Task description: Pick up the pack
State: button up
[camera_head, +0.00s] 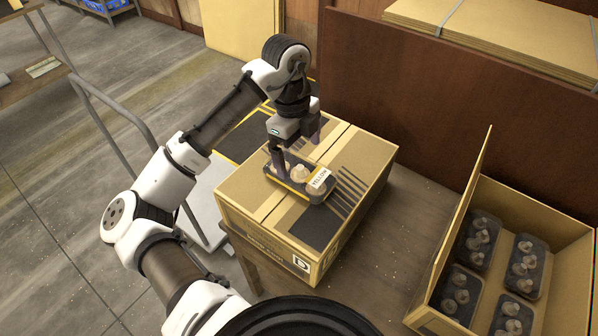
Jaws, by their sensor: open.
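The pack (318,192) is a small dark tray of pale mushrooms with a white and yellow label. It sits on top of a closed cardboard box (245,196). My gripper (296,152) is directly over the pack, pointing down, with its fingers apart. One finger reaches down at the pack's left end and the other shows above its far right side. I cannot tell whether either finger touches the pack. The far part of the pack is partly hidden by the gripper.
An open cardboard carton (455,205) at the right holds several similar mushroom packs. The closed box stands on a wooden table (408,215). Flat cardboard sheets (500,35) lie on a brown wooden panel behind. A grey metal rail (105,125) stands at the left.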

aim_at(299, 166)
jog(key=shift+f+p, duration=0.75)
jog(key=shift+f, duration=2.7)
jog(key=c, duration=0.9)
jog(key=shift+c, duration=0.2)
jog(key=shift+r, duration=0.15)
